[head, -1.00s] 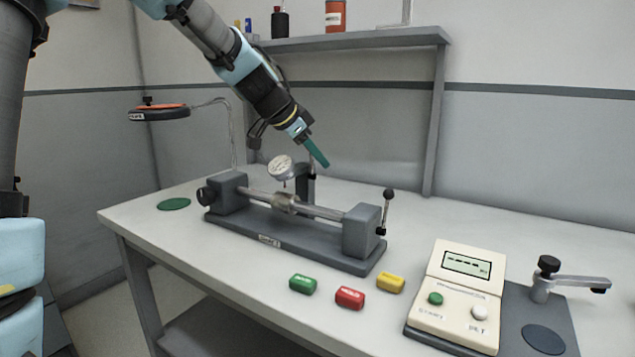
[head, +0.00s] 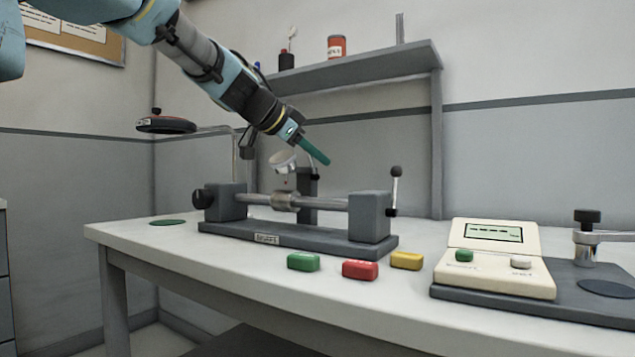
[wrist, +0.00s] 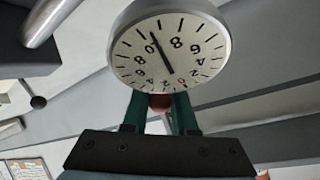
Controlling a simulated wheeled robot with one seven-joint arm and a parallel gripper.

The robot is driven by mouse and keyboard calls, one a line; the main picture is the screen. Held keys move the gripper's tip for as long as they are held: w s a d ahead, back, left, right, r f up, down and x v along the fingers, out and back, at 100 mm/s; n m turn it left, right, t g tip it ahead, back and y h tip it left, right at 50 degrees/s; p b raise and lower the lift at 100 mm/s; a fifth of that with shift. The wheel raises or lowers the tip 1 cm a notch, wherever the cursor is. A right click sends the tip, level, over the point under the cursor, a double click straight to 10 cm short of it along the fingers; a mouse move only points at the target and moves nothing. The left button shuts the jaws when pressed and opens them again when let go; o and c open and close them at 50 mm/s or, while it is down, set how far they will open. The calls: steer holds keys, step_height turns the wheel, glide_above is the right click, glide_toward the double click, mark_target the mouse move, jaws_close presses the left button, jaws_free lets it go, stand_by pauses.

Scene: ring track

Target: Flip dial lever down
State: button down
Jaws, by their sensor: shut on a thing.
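The dial gauge (head: 284,161) has a round white face and stands on a dark post (head: 307,184) behind the bench fixture. Its face (wrist: 170,48) fills the top of the wrist view, with numbers and a black needle. My gripper (head: 326,162) comes down from the upper left, its teal fingers just right of the dial. I take this knob for the dial lever's end; the rest of the lever is hidden.
The grey fixture (head: 268,240) holds a shaft (head: 285,201) under the dial, with a black-knobbed lever (head: 395,190) at its right. Green (head: 303,262), red (head: 360,269) and yellow (head: 406,261) blocks lie in front. A cream readout box (head: 495,268) stands right. A shelf (head: 370,68) is behind.

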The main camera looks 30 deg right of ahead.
steer(key=shift+a+h+b, duration=0.15)
steer(key=shift+h+b, duration=0.25)
steer(key=shift+b, duration=1.15)
steer(key=c, duration=0.7)
jaws_free()
steer(key=v, duration=1)
steer(key=shift+s+a, duration=0.25)
steer(key=shift+a, duration=0.05)
steer(key=shift+a, duration=0.1)
